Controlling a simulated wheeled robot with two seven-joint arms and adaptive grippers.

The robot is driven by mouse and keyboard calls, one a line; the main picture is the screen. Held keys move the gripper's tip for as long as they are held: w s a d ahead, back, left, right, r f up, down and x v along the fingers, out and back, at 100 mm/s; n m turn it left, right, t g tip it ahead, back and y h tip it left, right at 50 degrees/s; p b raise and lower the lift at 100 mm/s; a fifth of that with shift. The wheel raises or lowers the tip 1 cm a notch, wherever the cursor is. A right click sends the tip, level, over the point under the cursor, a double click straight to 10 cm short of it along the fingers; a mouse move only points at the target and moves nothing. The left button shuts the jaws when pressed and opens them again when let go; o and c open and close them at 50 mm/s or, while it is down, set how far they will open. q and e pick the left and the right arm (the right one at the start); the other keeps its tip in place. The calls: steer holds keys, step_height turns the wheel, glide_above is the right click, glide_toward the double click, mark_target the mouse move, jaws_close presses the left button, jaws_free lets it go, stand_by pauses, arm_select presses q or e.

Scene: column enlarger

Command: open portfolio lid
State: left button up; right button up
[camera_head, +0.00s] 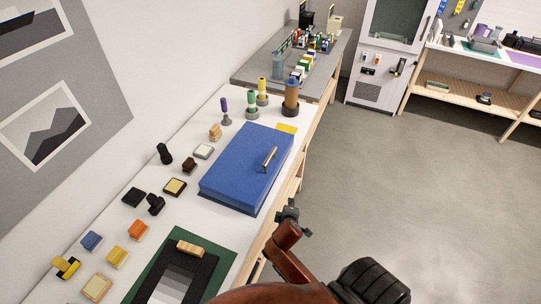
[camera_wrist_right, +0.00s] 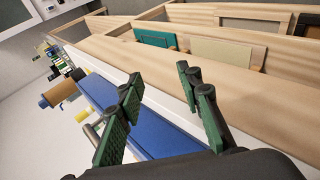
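The blue portfolio (camera_head: 245,160) lies flat on the white table with its lid closed. A metal bar handle (camera_head: 269,158) stands on the lid near its right edge. My right gripper (camera_head: 289,212) is beside the table's right edge, apart from the portfolio's near right corner; its fingers are hard to make out there. In the wrist view the right gripper (camera_wrist_right: 160,80) has its two green-padded fingers spread with nothing between them. The blue lid (camera_wrist_right: 150,130) shows behind the fingers, and the grey handle (camera_wrist_right: 91,135) is partly hidden at the left finger. My left gripper is not in view.
Stamps and ink pads, such as a yellow-topped pad (camera_head: 175,187), stand left of the portfolio. A brown cylinder (camera_head: 291,95) and coloured-handled tools stand beyond it. A black frame (camera_head: 178,268) lies on a green mat nearer. The floor (camera_head: 400,180) at right is clear.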

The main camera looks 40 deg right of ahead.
steer(key=w+d+r+n+t+h, duration=0.2)
steer(key=w+r+n, duration=0.2)
steer(key=w+r, duration=0.25)
steer(key=n+t+h, duration=0.2)
steer(key=n, duration=0.2)
glide_toward(270, 157)
steer(key=shift+w+d+f, duration=0.9)
steer(key=shift+w+d, duration=0.2)
steer(key=shift+d, duration=0.1)
steer(key=shift+w+d+n, duration=0.15)
steer(key=shift+w+n, duration=0.15)
steer(key=shift+p+x, duration=0.3)
steer(key=shift+x, duration=3.3)
steer(key=shift+r, duration=0.1)
steer(key=shift+c, duration=0.6)
jaws_close()
